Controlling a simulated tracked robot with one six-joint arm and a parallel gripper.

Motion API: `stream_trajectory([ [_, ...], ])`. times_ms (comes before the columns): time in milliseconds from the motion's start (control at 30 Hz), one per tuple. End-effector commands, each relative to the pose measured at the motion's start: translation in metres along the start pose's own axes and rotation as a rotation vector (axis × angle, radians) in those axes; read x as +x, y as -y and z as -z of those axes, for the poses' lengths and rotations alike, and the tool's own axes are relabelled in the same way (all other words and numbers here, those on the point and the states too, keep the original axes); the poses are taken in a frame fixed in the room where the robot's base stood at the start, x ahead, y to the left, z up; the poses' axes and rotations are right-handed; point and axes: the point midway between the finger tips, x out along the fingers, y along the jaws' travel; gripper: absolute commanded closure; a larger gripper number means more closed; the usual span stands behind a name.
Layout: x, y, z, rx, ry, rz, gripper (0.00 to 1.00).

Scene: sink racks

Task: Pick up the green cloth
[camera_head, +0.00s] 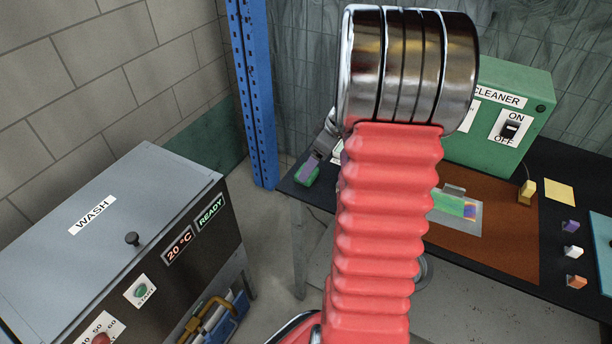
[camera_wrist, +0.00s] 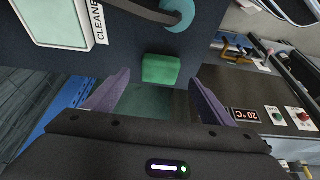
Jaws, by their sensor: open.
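The green cloth (camera_head: 311,177) looks like a small folded block at the left end of the dark table. In the wrist view the green cloth (camera_wrist: 161,69) lies on the dark surface near its edge, just ahead of and between the fingertips. My gripper (camera_wrist: 160,78) is open, with one purple finger on each side of the cloth's line and nothing held. In the head view my gripper (camera_head: 309,164) shows in part at the cloth; my red arm sleeve hides the area to its right. I cannot tell whether a finger touches the cloth.
The dark table (camera_head: 553,295) holds a green cleaner box (camera_head: 515,85), a brown mat (camera_head: 510,235) with a coloured plate (camera_head: 455,213), and small blocks at the right. A blue post (camera_head: 254,90) stands behind the table's left end. A wash machine (camera_head: 130,215) stands at the left.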

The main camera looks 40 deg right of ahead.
Motion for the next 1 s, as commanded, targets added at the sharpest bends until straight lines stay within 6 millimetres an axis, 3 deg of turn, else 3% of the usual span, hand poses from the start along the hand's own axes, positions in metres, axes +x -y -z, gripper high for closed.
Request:
stream_trajectory([
  [100, 0.018, 0.001, 0.001, 0.0, 0.002, 0.004, 0.23],
  [300, 0.036, 0.0, 0.002, -0.001, 0.001, 0.0, 0.23],
  [867, 0.037, 0.0, 0.002, -0.002, 0.0, 0.0, 0.23],
  [1000, 0.037, 0.0, 0.002, -0.002, 0.0, 0.0, 0.33],
])
